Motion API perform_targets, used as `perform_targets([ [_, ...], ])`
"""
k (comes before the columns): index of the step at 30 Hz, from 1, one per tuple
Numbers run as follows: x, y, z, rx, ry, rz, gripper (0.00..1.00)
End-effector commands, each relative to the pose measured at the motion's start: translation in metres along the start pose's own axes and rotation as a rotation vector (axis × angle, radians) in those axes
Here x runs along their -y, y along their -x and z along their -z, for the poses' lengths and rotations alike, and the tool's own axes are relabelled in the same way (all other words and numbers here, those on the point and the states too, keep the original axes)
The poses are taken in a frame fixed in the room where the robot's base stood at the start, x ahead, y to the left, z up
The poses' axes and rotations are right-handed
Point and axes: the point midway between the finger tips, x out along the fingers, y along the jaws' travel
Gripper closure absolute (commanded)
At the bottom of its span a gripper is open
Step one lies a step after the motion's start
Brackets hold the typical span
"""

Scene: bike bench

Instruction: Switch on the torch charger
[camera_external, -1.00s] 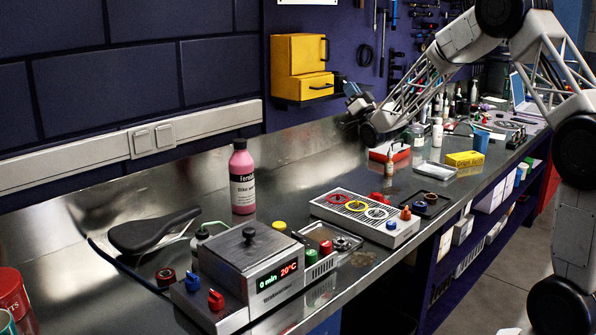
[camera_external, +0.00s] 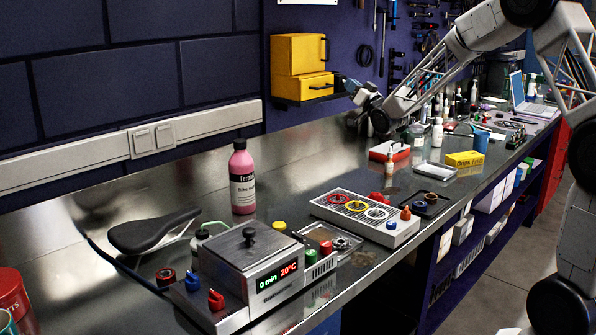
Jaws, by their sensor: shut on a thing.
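I cannot single out the torch charger with certainty. A small slotted white box with a red-topped and a green-topped cylinder (camera_external: 318,254) stands beside the heated bath in front and could be it; its switch cannot be made out. My gripper (camera_external: 353,117) is low over the far part of the steel bench, close to the back wall below the yellow cabinet. It is small, dark and partly hidden by my wrist. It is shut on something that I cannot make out.
The grey bath (camera_external: 251,264) shows 0 min and 20°C. Near it are a black saddle (camera_external: 153,231), a pink bottle (camera_external: 242,178) and a panel with coloured rings (camera_external: 364,216). A yellow box (camera_external: 464,159) and several bottles stand farther back.

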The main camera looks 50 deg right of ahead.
Motion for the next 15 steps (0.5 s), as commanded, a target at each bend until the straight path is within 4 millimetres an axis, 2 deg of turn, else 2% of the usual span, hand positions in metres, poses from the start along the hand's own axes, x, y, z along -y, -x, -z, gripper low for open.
perform_targets([
  [15,0.003,-0.007,0.016,0.377,0.026,-0.071,1.00],
])
